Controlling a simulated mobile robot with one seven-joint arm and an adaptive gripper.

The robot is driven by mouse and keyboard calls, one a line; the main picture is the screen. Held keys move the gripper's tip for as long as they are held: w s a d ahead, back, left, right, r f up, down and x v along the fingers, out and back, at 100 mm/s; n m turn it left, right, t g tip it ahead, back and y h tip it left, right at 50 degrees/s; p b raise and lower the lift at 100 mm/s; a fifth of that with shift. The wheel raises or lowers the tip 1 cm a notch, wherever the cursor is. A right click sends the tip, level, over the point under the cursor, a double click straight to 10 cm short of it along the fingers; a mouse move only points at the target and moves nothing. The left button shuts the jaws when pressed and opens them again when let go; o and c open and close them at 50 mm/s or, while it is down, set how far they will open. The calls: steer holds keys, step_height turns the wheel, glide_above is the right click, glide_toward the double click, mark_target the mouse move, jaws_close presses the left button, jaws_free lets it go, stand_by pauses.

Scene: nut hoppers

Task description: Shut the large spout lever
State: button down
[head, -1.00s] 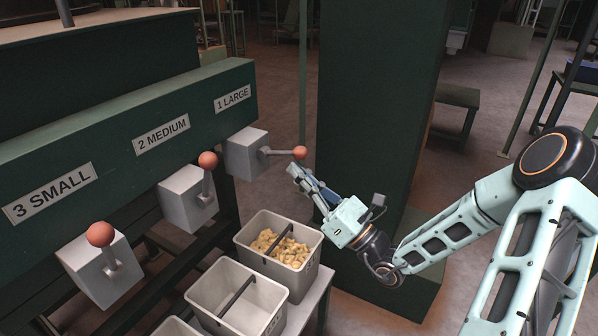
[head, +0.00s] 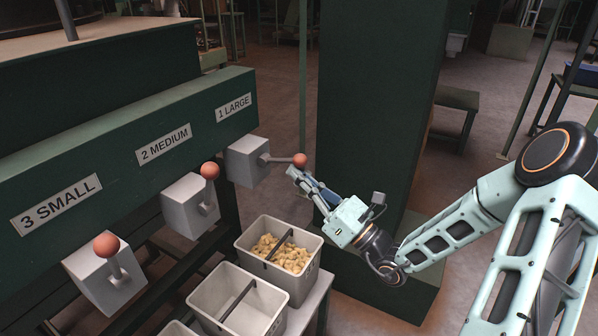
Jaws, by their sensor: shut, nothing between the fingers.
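The large spout lever (head: 281,159) sticks out to the right from the grey spout box (head: 243,161) below the "1 LARGE" label (head: 234,107). It lies roughly level and ends in an orange ball knob (head: 300,160). My gripper (head: 292,173) is shut and empty, its tips just below and left of the knob. I cannot tell whether the tips touch the lever. A grey bin (head: 308,279) with a dark handle bar stands below the large spout and holds pale nuts (head: 283,253).
The medium lever's knob (head: 210,171) and the small lever's knob (head: 106,245) stand upright on their boxes to the left. An empty grey bin (head: 268,321) stands in front of the nut bin. A green pillar (head: 375,100) rises behind my gripper.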

mark_target(295, 157)
steer(key=shift+r+p, duration=0.35)
steer(key=shift+p, duration=0.4)
step_height(295, 157, up, 2)
steer(key=g+h+p, duration=0.1)
steer(key=p, duration=0.5)
steer(key=shift+r, duration=0.1)
steer(key=r+g+h+p, duration=0.1)
steer(key=p, duration=0.2)
steer(key=g+h+p, duration=0.1)
steer(key=p, duration=0.2)
steer(key=a+r+n+g+p, duration=0.1)
steer(key=p, duration=0.3)
steer(key=shift+w+r+h, duration=0.25)
steer(key=shift+r+h, duration=0.1)
steer(key=shift+h, duration=0.05)
steer(key=a+r+g+h+p, duration=0.1)
steer(key=p, duration=0.2)
steer(key=w+a+r+g+h+p, duration=0.1)
steer(key=h+p, duration=0.1)
steer(key=p, duration=0.1)
steer(key=shift+w+r+p, duration=0.15)
steer(key=shift+w+p, duration=0.1)
steer(key=shift+p, duration=0.15)
steer(key=shift+w+a+r, duration=0.1)
steer(key=shift+a+r, duration=0.05)
steer(key=shift+r, duration=0.05)
